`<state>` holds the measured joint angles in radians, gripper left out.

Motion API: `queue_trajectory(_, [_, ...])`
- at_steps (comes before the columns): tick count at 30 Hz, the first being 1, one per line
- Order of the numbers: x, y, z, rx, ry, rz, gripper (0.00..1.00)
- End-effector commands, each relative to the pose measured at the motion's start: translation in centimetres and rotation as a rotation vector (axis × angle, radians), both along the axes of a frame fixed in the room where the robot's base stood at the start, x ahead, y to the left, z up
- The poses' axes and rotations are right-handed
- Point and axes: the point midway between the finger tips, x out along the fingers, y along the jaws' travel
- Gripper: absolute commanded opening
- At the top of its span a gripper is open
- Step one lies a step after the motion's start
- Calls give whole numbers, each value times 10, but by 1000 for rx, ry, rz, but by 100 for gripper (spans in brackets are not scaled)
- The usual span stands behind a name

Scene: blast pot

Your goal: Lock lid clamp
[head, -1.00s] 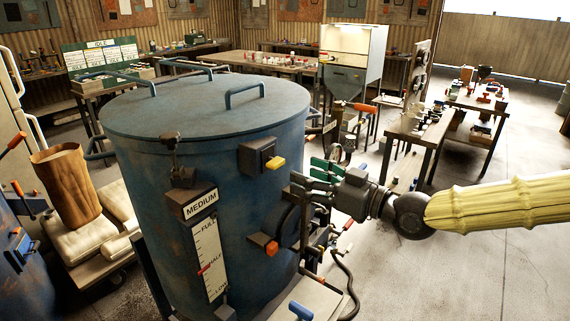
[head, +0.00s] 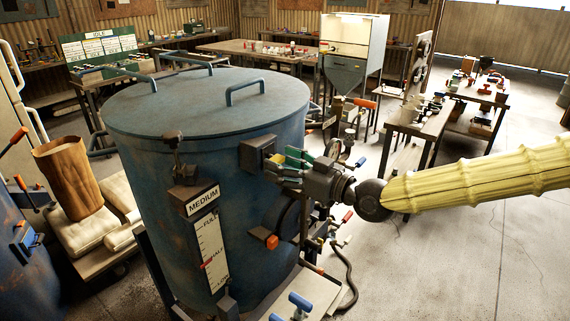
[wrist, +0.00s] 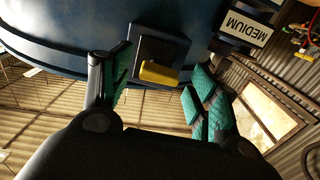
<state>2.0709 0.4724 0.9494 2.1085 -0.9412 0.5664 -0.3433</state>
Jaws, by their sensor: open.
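The blue blast pot (head: 240,205) stands in the middle of the head view with its lid (head: 205,98) lying on top. A dark clamp block (head: 251,154) is fixed to the pot's side below the rim. In the wrist view its plate (wrist: 145,45) and yellow handle (wrist: 160,73) show clearly. My gripper (head: 290,160) is at the clamp's right side, with green finger pads spread. In the wrist view my gripper (wrist: 158,95) is open, with the yellow handle between and just beyond the fingers. I see no contact.
A MEDIUM label (head: 202,200) and level gauge (head: 210,250) are on the pot's front. Another dark latch (head: 175,155) is at the front rim. A black hose (head: 348,275) and blue-handled valve (head: 300,305) lie low at right.

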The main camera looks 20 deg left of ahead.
Motion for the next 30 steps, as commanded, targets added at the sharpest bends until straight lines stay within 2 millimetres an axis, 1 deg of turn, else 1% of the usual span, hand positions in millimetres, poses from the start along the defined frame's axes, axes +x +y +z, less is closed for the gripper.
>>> queue_trajectory(1, [0, 0, 0, 0, 0, 0, 61])
queue_trajectory(5, [0, 0, 0, 0, 0, 0, 37])
queue_trajectory(6, [0, 0, 0, 0, 0, 0, 30])
queue_trajectory(9, [0, 0, 0, 0, 0, 0, 14])
queue_trajectory(10, [0, 0, 0, 0, 0, 0, 14])
queue_trajectory(11, [0, -4, 0, 0, 0, 0, 14])
queue_trajectory(20, [-1, 0, -2, 14, 45, 2, 13])
queue_trajectory(26, [-2, 1, -2, 54, 153, 3, 13])
queue_trajectory(30, [-2, 1, -2, 95, 264, 3, 13])
